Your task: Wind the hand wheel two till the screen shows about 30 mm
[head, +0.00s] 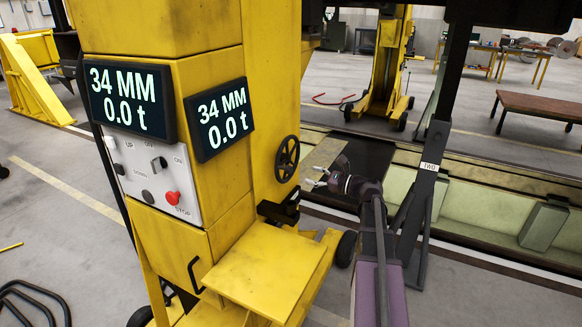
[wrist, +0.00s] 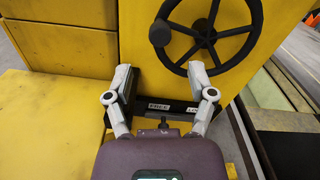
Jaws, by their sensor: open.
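The black hand wheel (head: 287,158) is on the side of the yellow lifting column (head: 274,75). In the wrist view the wheel (wrist: 208,38) has spokes and a dark crank knob (wrist: 160,34) at its left rim. My gripper (head: 318,178) is just right of and below the wheel. In the wrist view my gripper (wrist: 160,78) is open and empty, its fingertips below the knob and apart from it. The front screen (head: 125,97) and the side screen (head: 218,118) both read 34 MM and 0.0 t.
A FREE label (wrist: 158,107) sits below the wheel. A control panel (head: 152,172) has a red stop button (head: 173,197). A yellow ledge (head: 262,270) juts out below. A dark post (head: 428,195) labelled TWO stands right of my arm.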

